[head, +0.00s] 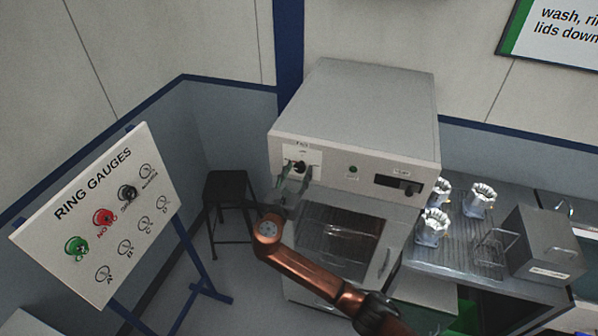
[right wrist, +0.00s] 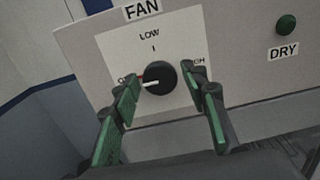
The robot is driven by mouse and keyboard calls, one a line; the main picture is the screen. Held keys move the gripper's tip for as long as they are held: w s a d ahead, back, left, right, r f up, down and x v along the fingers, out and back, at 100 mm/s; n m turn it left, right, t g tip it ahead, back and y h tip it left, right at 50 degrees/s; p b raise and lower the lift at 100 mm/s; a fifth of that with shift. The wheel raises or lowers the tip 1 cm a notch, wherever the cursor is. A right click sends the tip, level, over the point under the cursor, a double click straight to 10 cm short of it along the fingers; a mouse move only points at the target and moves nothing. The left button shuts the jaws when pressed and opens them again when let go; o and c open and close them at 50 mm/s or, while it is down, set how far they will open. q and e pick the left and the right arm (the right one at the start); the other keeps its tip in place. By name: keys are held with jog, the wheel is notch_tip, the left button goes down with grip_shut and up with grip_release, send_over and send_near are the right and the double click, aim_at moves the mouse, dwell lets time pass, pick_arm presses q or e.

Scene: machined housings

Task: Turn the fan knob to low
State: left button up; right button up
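The fan knob (right wrist: 160,78) is a round black dial with a white pointer on a white plate labelled FAN. Its pointer points left, toward the partly hidden OFF mark; LOW is at the top and HIGH at the right. In the head view the knob (head: 299,167) is on the upper left of the machine's front. My right gripper (right wrist: 160,88) is open, its green-padded fingers on either side of the knob, with gaps visible. It also shows in the head view (head: 294,182), in front of the knob. My left gripper is not in view.
The grey machine (head: 355,105) has a green DRY button (right wrist: 287,24) right of the fan plate and a glass door (head: 345,240) below. Several metal housings (head: 433,226) stand on the right bench. A black stool (head: 228,187) and a ring gauges board (head: 98,215) stand left.

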jog(key=c, duration=0.8)
jog(key=shift+d, duration=0.3)
jog(key=shift+c, duration=0.4)
jog(key=shift+a, duration=0.3)
